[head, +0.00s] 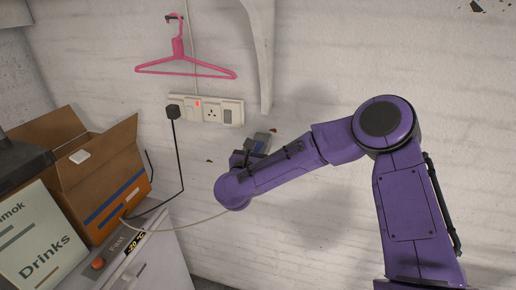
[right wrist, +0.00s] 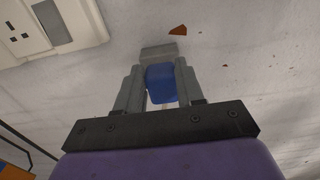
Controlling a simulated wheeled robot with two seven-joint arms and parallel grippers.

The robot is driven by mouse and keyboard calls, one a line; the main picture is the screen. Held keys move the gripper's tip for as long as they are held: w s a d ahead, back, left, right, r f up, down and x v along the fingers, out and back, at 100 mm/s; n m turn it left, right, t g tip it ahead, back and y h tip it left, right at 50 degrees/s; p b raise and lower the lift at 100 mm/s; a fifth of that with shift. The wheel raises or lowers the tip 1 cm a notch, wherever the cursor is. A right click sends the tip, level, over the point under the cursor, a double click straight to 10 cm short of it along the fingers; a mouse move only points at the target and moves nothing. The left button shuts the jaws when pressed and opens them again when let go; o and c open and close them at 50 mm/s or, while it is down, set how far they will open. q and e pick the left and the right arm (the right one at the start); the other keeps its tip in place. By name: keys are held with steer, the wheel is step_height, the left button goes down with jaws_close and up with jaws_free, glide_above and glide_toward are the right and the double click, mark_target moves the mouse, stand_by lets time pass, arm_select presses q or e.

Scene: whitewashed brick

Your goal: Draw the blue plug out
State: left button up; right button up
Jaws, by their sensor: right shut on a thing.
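My right gripper (head: 250,153) is in front of the white brick wall, below and to the right of the socket strip (head: 219,123). In the right wrist view its jaws (right wrist: 159,72) are shut on the blue plug (right wrist: 160,88). The plug is clear of the strip, with a gap of bare wall between them. In the head view the plug (head: 262,142) shows only partly behind the gripper. A socket with dark holes (head: 211,113) on the strip is empty. My left gripper is not in view.
A black plug (head: 172,112) with a black cable sits at the strip's left end. A pink hanger (head: 184,64) hangs above. An open cardboard box (head: 85,195) and a Drinks carton (head: 38,240) stand at left on a white appliance (head: 165,265). A pale cable runs behind my arm.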

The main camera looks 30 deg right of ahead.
steer(key=shift+b+v, duration=0.6)
steer(key=shift+v, duration=1.9)
steer(key=shift+r, duration=0.1)
step_height(320, 180, up, 8)
steer(key=p, duration=0.3)
